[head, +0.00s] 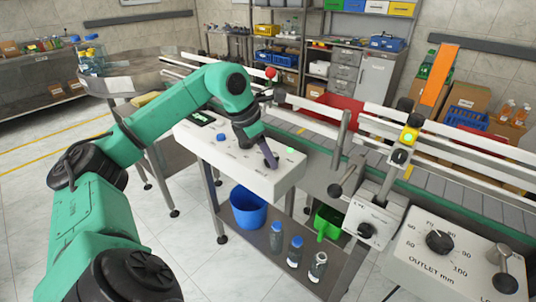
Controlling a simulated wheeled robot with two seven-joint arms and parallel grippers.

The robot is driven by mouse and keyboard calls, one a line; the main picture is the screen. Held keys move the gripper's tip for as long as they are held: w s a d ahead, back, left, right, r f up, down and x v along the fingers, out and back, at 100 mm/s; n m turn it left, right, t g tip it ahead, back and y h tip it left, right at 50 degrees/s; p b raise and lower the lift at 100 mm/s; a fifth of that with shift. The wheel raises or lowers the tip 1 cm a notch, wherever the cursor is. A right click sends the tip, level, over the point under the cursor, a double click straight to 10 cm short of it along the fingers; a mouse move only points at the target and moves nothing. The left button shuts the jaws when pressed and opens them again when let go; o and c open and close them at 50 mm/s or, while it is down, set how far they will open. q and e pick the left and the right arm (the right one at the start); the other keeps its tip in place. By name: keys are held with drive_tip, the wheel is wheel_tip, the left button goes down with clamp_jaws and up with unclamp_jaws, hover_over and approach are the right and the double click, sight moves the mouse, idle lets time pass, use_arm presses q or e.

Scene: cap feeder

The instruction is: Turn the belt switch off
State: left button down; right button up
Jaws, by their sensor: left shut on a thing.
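The white control panel (225,158) stands at the middle, with small dark and blue controls and a green light (290,150) at its right end. My left gripper (271,161) reaches down to the right part of the panel top. Its jaws are closed on a small control there, which I take to be the belt switch; the jaws hide it, so its position cannot be read. My right gripper is not in view.
A conveyor with white rails (376,126) runs behind the panel. A blue bucket (248,207), several bottles (296,250) and a green container (327,222) are on the shelf below. A box with an outlet dial (456,258) stands at right.

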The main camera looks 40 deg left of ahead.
use_arm(q)
drive_tip(key=shift+r, duration=0.1)
drive_tip(key=n+y+p, duration=0.1)
drive_tip(key=n, duration=0.1)
drive_tip(key=shift+d+r+n, duration=0.1)
drive_tip(key=shift+n, duration=0.3)
drive_tip(key=n+p, duration=0.1)
drive_tip(key=n+y+p, duration=0.1)
drive_tip(key=n, duration=0.1)
drive_tip(key=n+p, duration=0.1)
drive_tip(key=p, duration=0.1)
drive_tip(key=shift+d+r+n+t+y, duration=0.15)
drive_tip(key=shift+d+n+t+y, duration=0.15)
drive_tip(key=shift+y, duration=0.1)
drive_tip(key=shift+n+y+p, duration=0.3)
drive_tip(key=shift+n+p, duration=0.2)
drive_tip(key=shift+n, duration=0.3)
drive_tip(key=shift+f+n+y+p, duration=0.2)
drive_tip(key=shift+n+y+p, duration=0.25)
drive_tip(key=shift+n, duration=0.75)
drive_tip(key=shift+c, duration=2.1)
unclamp_jaws()
drive_tip(key=shift+d+f, duration=0.1)
